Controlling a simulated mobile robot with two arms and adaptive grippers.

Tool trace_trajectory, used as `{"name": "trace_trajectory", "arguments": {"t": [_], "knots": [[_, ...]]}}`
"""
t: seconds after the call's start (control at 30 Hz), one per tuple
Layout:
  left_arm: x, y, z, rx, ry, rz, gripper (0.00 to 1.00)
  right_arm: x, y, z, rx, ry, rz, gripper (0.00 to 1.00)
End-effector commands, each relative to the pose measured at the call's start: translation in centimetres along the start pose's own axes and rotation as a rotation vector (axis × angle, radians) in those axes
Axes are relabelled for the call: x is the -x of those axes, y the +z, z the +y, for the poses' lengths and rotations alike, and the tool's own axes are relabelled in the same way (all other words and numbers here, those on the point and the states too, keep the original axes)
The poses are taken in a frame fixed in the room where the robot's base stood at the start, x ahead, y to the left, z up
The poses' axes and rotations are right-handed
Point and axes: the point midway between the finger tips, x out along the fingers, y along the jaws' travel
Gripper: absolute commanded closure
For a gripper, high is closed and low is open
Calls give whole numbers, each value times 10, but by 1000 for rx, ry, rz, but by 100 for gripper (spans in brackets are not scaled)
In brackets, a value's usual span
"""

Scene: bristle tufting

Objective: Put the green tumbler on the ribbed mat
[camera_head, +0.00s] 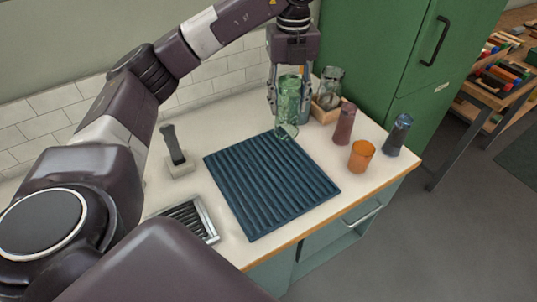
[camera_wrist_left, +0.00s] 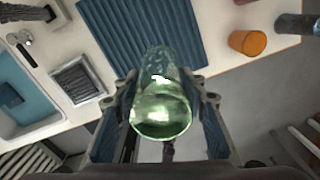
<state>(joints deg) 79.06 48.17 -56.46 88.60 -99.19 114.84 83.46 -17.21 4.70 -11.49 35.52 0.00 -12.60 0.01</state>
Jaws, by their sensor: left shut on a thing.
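The green tumbler (camera_head: 288,100) is clear green glass. My left gripper (camera_head: 287,92) is shut on it near the far end of the blue ribbed mat (camera_head: 270,185). In the left wrist view the tumbler (camera_wrist_left: 161,95) sits between the two fingers, with the ribbed mat (camera_wrist_left: 150,35) beyond it. The tumbler's lower end shows at the mat's far edge in the head view; I cannot tell whether it touches the mat. The mat lies flat on the counter and its ribbed top is bare. My right gripper is not in view.
An orange cup (camera_head: 361,156), a dark red tumbler (camera_head: 344,124) and a blue-grey tumbler (camera_head: 397,135) stand right of the mat. A wooden box (camera_head: 325,113) with glassware is behind. A dark-handled tool in a block (camera_head: 181,166) and a metal drain grate (camera_head: 190,217) are left.

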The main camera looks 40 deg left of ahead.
Motion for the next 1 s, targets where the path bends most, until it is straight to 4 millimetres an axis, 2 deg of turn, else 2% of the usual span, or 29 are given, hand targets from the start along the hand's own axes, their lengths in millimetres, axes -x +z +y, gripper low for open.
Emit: {"name": "trace_trajectory", "arguments": {"t": [0.13,0.27,0.37,0.47,0.8,1.0], "knots": [[4,10,1,232,-6,4,88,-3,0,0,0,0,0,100],[4,14,2,331,-6,8,88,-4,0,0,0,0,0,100],[-7,14,2,355,-4,10,88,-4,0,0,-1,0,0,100],[-29,14,3,356,-1,12,88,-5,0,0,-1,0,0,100],[-115,13,4,354,-1,11,88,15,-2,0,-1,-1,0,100],[-146,13,2,353,-5,9,88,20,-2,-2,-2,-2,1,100]]}}
